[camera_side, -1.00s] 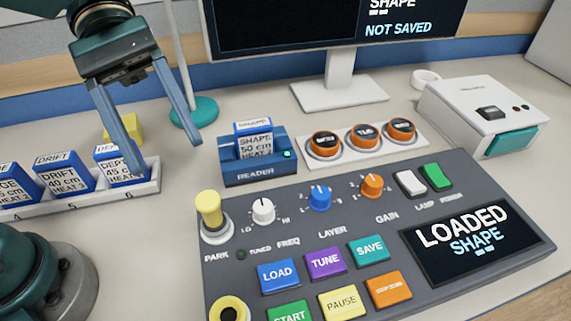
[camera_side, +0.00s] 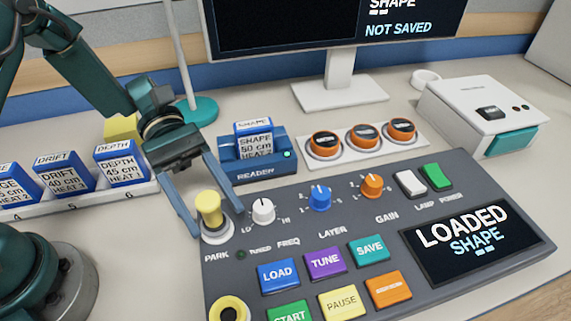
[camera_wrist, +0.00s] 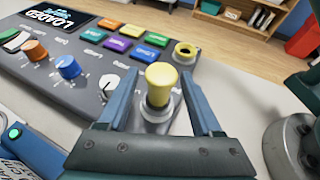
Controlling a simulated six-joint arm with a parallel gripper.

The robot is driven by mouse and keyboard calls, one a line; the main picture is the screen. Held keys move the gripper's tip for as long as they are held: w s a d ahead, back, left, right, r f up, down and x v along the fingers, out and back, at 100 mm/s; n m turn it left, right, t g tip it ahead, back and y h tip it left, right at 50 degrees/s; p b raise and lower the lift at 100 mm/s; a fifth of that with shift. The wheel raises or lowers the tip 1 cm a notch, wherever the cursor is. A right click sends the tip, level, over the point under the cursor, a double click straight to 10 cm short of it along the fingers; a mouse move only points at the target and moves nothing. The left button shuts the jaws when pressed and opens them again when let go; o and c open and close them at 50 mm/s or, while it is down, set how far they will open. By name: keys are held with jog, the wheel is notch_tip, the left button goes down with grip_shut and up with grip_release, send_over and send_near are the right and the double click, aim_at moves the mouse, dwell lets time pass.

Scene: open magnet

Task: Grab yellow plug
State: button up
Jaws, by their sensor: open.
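The yellow plug (camera_side: 209,207) stands upright in the PARK socket (camera_side: 217,236) at the left corner of the grey control panel. My gripper (camera_side: 217,222) is open, with one finger on each side of the plug. In the wrist view the yellow plug (camera_wrist: 161,86) sits between the two fingers of my gripper (camera_wrist: 166,90), with a visible gap on each side. Whether either finger touches it cannot be told from the side view. A second, empty yellow-ringed socket (camera_side: 230,310) is at the panel's near left edge; it also shows in the wrist view (camera_wrist: 186,51).
The white FREQ knob (camera_side: 263,211) is close to the right finger. The blue reader (camera_side: 254,168) with a SHAPE cartridge stands just behind. A rack of blue cartridges (camera_side: 121,165) is at left. Panel buttons and knobs lie to the right.

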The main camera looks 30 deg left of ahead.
aim_at(215, 215)
jog(key=shift+x, duration=1.7)
jog(key=shift+c, duration=0.3)
grip_shut()
jog(key=shift+r, duration=0.1)
